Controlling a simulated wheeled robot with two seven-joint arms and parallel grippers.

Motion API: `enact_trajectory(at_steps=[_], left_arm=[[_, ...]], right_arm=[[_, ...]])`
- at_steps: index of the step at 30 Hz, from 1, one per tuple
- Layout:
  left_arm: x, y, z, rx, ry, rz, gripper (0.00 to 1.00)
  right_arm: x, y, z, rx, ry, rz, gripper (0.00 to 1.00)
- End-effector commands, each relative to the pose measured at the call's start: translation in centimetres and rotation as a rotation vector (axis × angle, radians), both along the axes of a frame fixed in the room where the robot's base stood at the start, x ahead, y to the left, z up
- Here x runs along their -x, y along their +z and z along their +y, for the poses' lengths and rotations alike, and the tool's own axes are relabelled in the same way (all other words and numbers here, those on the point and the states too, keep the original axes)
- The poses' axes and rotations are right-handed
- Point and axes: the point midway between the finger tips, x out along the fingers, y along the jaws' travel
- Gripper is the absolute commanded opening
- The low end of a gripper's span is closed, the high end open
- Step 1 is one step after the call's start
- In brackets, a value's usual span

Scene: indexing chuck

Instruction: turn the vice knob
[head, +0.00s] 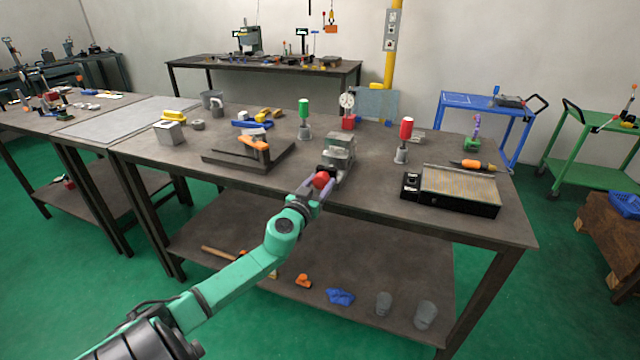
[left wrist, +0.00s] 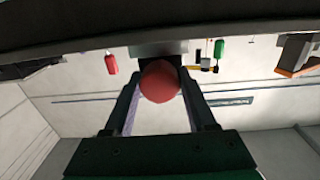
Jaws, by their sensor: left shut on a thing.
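The vice (head: 338,157) is a grey block-like device near the front edge of the workbench in the head view. Its red round knob (head: 321,180) faces me at its front. My left gripper (head: 318,184) reaches up from the lower left and is shut on the knob. In the left wrist view the red knob (left wrist: 160,82) sits between the two fingers (left wrist: 160,90), with the vice's dark and grey body behind it. The fingers partly hide the knob's sides. My right gripper is in neither view.
On the bench (head: 300,190), a dark plate with an orange-handled tool (head: 255,142) lies left of the vice. A red-topped tool (head: 405,135) and a dark-edged tray (head: 455,188) stand to the right. A green-topped tool (head: 304,113) stands behind. The bench's front edge is close below the gripper.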

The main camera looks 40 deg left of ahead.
Motion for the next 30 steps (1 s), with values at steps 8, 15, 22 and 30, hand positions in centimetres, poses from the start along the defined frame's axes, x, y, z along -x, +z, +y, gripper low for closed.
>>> enact_trajectory(at_steps=[8, 15, 22, 30], left_arm=[[0.02, -0.01, -0.02, -0.080, -0.001, 0.028, 0.01], [0.01, 0.00, -0.03, -0.244, -0.002, 0.085, 0.01], [0.02, 0.08, 0.00, -0.444, -0.001, 0.155, 0.01], [0.01, 0.13, 0.01, -0.688, -0.001, 0.240, 0.01]], right_arm=[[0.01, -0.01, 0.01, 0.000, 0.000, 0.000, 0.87], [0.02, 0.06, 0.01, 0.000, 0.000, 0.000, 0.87], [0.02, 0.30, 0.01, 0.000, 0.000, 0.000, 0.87], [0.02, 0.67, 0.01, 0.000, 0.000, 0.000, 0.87]])
